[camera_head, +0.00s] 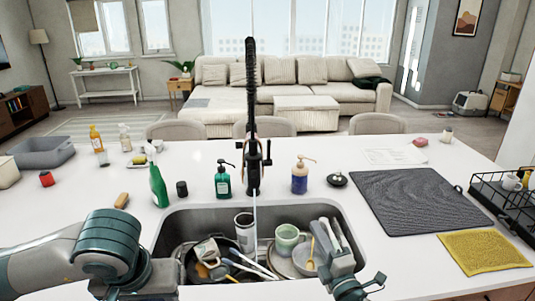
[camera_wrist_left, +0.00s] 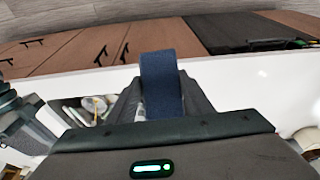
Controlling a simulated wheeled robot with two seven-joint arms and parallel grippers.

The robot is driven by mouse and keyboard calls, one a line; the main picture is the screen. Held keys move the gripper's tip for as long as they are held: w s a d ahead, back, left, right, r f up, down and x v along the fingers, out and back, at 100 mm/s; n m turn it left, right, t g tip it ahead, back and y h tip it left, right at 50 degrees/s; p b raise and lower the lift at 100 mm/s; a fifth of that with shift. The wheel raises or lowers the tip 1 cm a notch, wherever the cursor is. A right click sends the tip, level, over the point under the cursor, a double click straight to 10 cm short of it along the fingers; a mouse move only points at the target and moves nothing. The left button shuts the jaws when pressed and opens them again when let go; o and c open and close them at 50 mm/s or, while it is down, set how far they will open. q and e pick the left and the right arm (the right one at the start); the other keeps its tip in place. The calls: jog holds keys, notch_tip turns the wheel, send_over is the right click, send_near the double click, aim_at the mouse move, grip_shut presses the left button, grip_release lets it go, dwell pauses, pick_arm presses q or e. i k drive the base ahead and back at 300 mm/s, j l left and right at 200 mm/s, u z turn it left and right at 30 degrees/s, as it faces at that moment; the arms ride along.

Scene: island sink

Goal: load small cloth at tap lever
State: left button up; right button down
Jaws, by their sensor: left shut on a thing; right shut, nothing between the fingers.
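The black tap (camera_head: 252,120) stands upright behind the sink (camera_head: 335,215). Its lever (camera_head: 267,152) is on the right side of its base. A thin pale streak, apparently water, runs down below it. A dark blue cloth (camera_wrist_left: 161,100) is held in my left gripper (camera_wrist_left: 162,78), shown in the left wrist view. My left arm is at the lower left in the head view, where its fingers are hidden. A yellow cloth (camera_head: 484,251) lies flat on the right of the counter.
The sink holds a green mug (camera_head: 287,238), other mugs, a pan and utensils. A green bottle (camera_head: 158,186), a teal soap dispenser (camera_head: 223,181) and a blue bottle (camera_head: 300,177) stand behind it. A dark mat (camera_head: 415,200) and black rack (camera_head: 505,205) are at right.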

aim_at(269, 162)
jog(key=i+j, duration=0.15)
jog(key=i, duration=0.3)
jog(key=i+j, duration=0.1)
jog(key=i, duration=0.4)
